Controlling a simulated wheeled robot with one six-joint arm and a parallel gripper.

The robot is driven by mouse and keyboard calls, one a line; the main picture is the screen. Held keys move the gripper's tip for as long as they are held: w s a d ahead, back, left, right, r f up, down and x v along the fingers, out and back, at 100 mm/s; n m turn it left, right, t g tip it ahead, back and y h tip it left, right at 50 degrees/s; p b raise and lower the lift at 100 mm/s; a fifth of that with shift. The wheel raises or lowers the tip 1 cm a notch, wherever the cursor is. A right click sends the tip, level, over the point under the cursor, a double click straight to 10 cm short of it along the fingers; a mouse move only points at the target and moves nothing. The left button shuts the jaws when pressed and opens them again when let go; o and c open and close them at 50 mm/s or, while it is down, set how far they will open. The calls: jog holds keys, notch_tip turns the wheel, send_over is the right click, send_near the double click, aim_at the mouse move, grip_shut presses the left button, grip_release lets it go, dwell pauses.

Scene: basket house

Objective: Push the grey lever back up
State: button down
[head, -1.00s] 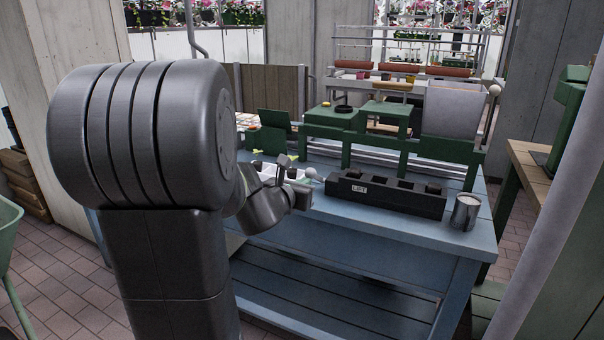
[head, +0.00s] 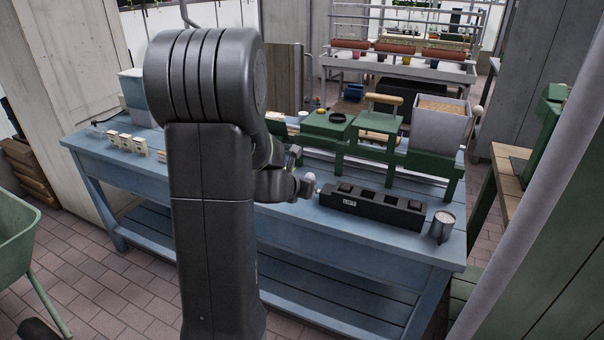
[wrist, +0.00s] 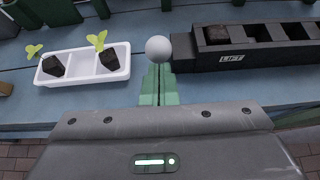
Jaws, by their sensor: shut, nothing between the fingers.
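A grey ball knob (wrist: 158,48), which looks like the lever's end, sits at the left end of a black block marked LIFT (wrist: 231,58) in the wrist view. In the head view the knob (head: 310,178) shows just left of the block (head: 372,205). The lever's arm is mostly hidden, and its tilt cannot be told. My gripper (wrist: 158,72) is shut and empty, its green fingers pointing at the knob from the near side. Its tips end just below the knob in the picture; I cannot tell whether they touch.
A white tray (wrist: 82,77) with dark plugs and seedlings lies left of my fingers. A metal can (head: 442,227) stands at the block's right end. A green stand (head: 395,152) with a grey hopper (head: 440,120) is behind. The blue bench (head: 330,232) is clear in front.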

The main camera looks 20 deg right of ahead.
jog(key=shift+w+d+r+g+y+p, duration=0.25)
jog(key=shift+r+p, duration=0.2)
jog(key=shift+p, duration=0.7)
jog(key=shift+w+d+r+g+y+p, duration=0.25)
jog(key=shift+r+p, duration=0.15)
jog(key=shift+p, duration=0.7)
jog(key=w+d+r+p, duration=0.1)
jog(key=p, duration=0.2)
jog(key=w+d+r+p, duration=0.1)
jog(key=d+p, duration=0.1)
jog(key=p, duration=0.1)
jog(key=shift+w+r, duration=0.1)
jog(key=shift+w, duration=0.1)
jog(key=shift+w+d+r+p, duration=0.25)
jog(key=shift+w+d+p, duration=0.5)
jog(key=shift+d+p, duration=0.1)
jog(key=shift+r, duration=0.1)
